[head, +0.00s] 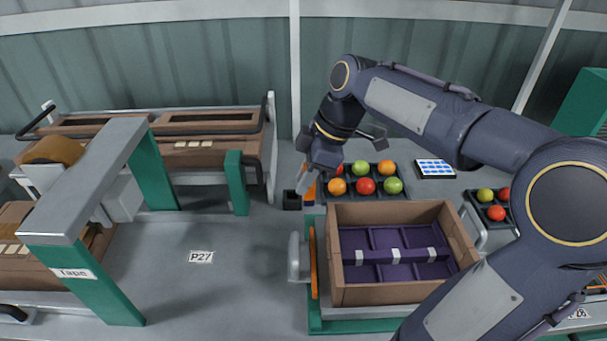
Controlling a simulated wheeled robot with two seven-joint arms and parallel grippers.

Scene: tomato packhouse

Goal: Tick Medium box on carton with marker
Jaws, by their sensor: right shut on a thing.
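My right gripper (314,172) is at the middle of the head view, above the back left of the carton. It is shut on the marker (309,184), an orange stick that shows only in part beneath the fingers. A small black holder (291,200) stands just left of the marker. The carton (378,294) is an open brown box with a purple divided insert, apart from the gripper. I cannot see a Medium box or other print on the carton's visible walls. My left gripper is not in view.
The carton sits in a green fixture (316,325) with a grey and orange clamp at its left. A tray of tomatoes (330,195) lies behind it; a smaller one (478,209) is at right. A green-legged tape frame (85,282) stands left. The bench around P27 (201,257) is clear.

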